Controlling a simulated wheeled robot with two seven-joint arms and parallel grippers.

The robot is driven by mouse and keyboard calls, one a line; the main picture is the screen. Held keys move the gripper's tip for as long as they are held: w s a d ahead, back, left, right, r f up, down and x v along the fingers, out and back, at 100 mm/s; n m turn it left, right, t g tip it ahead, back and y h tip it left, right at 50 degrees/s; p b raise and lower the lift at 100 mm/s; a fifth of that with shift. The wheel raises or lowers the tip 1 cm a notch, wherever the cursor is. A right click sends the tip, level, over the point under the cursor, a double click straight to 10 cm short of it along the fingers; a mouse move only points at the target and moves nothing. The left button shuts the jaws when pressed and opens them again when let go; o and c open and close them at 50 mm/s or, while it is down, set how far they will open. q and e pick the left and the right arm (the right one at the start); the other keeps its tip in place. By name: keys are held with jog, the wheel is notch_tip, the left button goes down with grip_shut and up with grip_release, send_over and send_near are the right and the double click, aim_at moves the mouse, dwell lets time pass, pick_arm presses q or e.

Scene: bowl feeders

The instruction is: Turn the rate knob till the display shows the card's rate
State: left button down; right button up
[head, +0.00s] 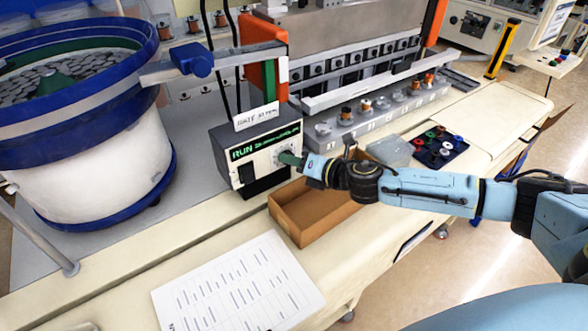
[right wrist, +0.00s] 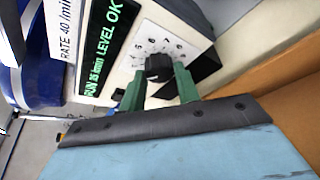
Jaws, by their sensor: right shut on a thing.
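The control box (head: 228,166) stands beside the bowl feeder, with a display (head: 255,146) lit in green. In the right wrist view the display (right wrist: 108,45) reads RUN, a small number per minute that is hard to read, and LEVEL OK. The white card (head: 256,116) on top of the box reads RATE 40 /min in the right wrist view (right wrist: 67,25). The black rate knob (right wrist: 158,66) sits on a white numbered dial (right wrist: 150,42). My right gripper (right wrist: 158,80) is shut on the knob, one green finger on each side; it also shows in the head view (head: 290,160).
An open cardboard box (head: 300,230) lies just below my right gripper. A printed sheet (head: 238,290) lies at the front of the table. The blue and white bowl feeder (head: 100,165) stands at left. A tray of coloured parts (head: 438,147) lies to the right.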

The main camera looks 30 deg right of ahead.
jog(key=shift+f+m+t+y+b, duration=0.1)
jog(key=shift+m+t+y+b, duration=0.15)
jog(key=shift+m+y+b, duration=0.7)
jog(key=shift+f+m+t+y+b, duration=0.1)
jog(key=shift+m+t+y+b, duration=0.15)
jog(key=shift+m+b, duration=1.3)
jog(key=o, duration=1)
jog(key=shift+r, duration=0.1)
